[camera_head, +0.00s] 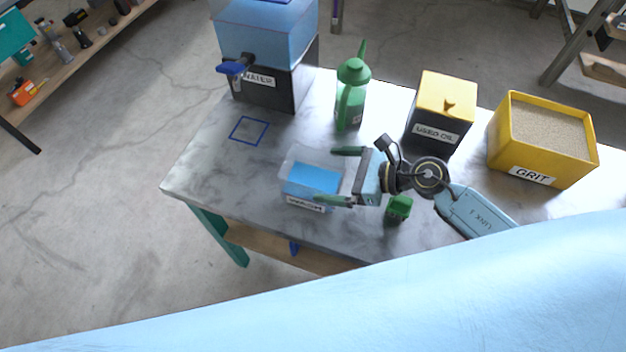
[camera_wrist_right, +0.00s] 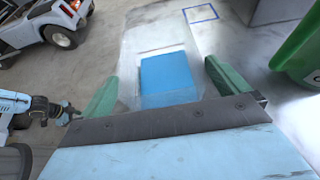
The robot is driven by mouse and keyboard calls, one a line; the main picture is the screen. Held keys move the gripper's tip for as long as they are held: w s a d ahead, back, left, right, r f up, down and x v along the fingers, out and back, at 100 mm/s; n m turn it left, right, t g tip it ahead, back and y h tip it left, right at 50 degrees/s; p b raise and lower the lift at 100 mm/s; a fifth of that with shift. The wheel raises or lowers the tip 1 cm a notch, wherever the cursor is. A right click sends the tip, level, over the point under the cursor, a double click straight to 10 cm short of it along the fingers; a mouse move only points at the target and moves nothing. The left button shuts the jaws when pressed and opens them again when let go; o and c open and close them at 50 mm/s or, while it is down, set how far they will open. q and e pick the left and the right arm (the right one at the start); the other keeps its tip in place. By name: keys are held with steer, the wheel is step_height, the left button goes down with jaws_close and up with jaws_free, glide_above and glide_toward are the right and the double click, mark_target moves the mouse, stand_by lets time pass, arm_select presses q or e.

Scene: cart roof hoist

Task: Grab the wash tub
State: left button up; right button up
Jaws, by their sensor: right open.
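The wash tub (camera_head: 304,203) is a small clear tub with a white label and blue liquid inside. It stands on the grey table, left of my right gripper. My right gripper (camera_head: 326,176) is open, its green fingers pointing left, one toward the tub's far side and one toward its near, labelled side. In the right wrist view the tub (camera_wrist_right: 150,52) lies ahead, between the lines of the two open fingers (camera_wrist_right: 161,70). The jaws are not closed on it; I cannot tell whether either finger touches it.
On the table (camera_head: 205,165) stand a blue water tank (camera_head: 268,35) with a tap, a green can (camera_head: 350,95), a used oil box (camera_head: 440,105) and a yellow grit bin (camera_head: 545,170). A small green object (camera_head: 398,208) lies by my right wrist. A blue square outline (camera_head: 249,130) is empty.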

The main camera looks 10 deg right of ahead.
steer(key=x, duration=0.3)
steer(key=shift+w+a+f+b, duration=0.2)
steer(key=shift+a+b, duration=0.1)
steer(key=c, duration=0.9)
arm_select(q)
steer(key=shift+s+f, duration=0.35)
steer(key=shift+f, duration=0.1)
arm_select(e)
steer(key=shift+c, duration=0.6)
steer(key=shift+r, duration=0.1)
